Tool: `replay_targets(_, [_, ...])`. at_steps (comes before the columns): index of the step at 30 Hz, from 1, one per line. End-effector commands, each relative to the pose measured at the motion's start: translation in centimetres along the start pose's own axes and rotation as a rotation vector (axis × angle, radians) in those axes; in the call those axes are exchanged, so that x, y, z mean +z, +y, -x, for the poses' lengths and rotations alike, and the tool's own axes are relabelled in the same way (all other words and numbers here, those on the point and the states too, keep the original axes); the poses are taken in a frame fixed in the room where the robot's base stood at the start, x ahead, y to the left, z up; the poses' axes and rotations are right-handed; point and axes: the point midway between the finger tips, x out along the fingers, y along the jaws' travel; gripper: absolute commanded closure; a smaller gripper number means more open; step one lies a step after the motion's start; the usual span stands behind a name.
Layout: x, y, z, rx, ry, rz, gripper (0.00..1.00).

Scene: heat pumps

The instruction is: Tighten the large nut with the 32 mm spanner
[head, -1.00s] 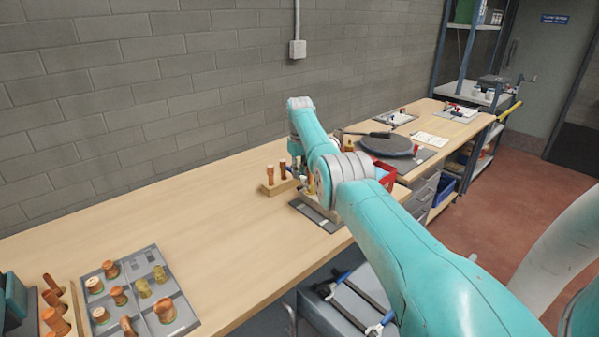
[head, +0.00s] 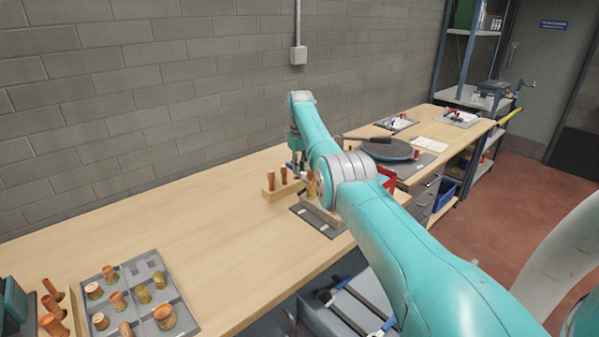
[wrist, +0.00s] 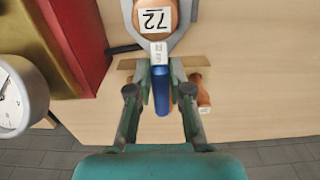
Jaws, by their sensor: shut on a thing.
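My gripper (wrist: 161,82) is shut on the blue handle of a spanner (wrist: 161,100) in the wrist view. The spanner's grey open-ended head points up the picture, with a small white label on its neck. The jaws lie around a copper-coloured round piece (wrist: 154,20) with a white number label. I cannot tell whether they touch its flats. No large nut can be clearly made out. In the head view my arm hides most of the gripper and spanner; a small bit of blue shows by the wooden block.
A wooden block (head: 283,190) with copper pegs stands beside the gripper, by a grey mat (head: 312,226). A red box (wrist: 88,35) and a round gauge (wrist: 14,96) are close on the left in the wrist view. A tray (head: 180,300) of fittings lies front left. The bench middle is clear.

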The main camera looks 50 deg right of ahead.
Motion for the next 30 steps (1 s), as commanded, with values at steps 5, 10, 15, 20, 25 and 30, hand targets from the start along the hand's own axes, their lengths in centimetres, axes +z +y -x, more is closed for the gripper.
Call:
replay_targets(5, [-0.1,0.0,1.2,0.001,0.003,0.0,1.0])
replay_targets(10, [0.0,0.0,2.2,0.001,0.002,0.0,1.0])
replay_targets(15, [-0.1,0.0,3.2,0.001,0.002,0.0,1.0])
replay_targets(20, [-0.1,0.0,4.2,0.001,0.002,0.0,1.0])
replay_targets(25, [-0.1,0.0,5.2,0.001,0.002,0.0,1.0])
replay_targets(30, [-0.1,0.0,6.2,0.001,0.002,0.0,1.0])
